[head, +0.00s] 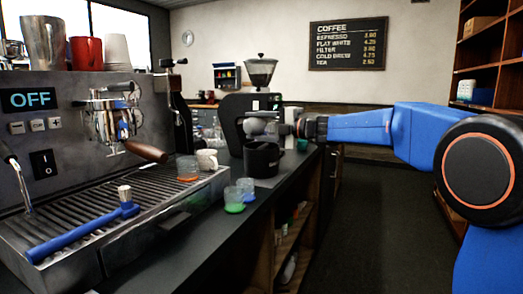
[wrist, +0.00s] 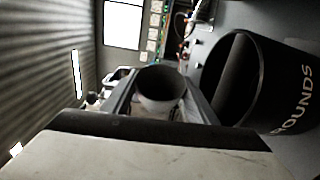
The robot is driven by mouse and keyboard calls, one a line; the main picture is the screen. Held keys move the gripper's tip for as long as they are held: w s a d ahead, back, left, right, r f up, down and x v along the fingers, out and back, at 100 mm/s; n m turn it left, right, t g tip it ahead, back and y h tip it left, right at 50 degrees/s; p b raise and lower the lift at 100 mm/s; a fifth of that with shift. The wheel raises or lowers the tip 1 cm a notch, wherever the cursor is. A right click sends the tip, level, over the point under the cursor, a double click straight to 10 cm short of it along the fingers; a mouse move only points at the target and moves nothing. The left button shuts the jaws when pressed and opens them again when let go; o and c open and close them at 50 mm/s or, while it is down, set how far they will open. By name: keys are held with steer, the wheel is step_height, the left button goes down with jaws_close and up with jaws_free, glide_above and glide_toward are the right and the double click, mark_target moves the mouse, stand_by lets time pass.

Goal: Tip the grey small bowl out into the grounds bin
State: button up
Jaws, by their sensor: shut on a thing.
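My gripper (head: 274,128) reaches in from the right in the head view and is shut on the grey small bowl (head: 254,127). In the wrist view the bowl (wrist: 160,104) sits between the two fingers, with its dark opening showing; I cannot make out any contents. The black grounds bin (head: 262,163) stands on the counter, and the bowl is just above it in the head view. In the wrist view the bin (wrist: 303,110), with its lettering, is to the right of the bowl, its mouth open. The bowl's exact tilt is hard to tell.
A coffee grinder (head: 236,108) stands close behind the bin. The espresso machine (head: 60,105) fills the left, with a blue-handled tool (head: 85,236) on its tray. A white mug (head: 207,160) and small coloured-base cups (head: 234,198) stand nearby. The floor at right is clear.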

steer(key=shift+w+d+r+m+y, duration=0.1)
steer(key=shift+w+d+m+y, duration=0.1)
steer(key=shift+m, duration=0.45)
steer(key=shift+w+d+r+m+y, duration=0.1)
steer(key=shift+m+y, duration=0.1)
steer(key=shift+m, duration=0.45)
stand_by(0.4)
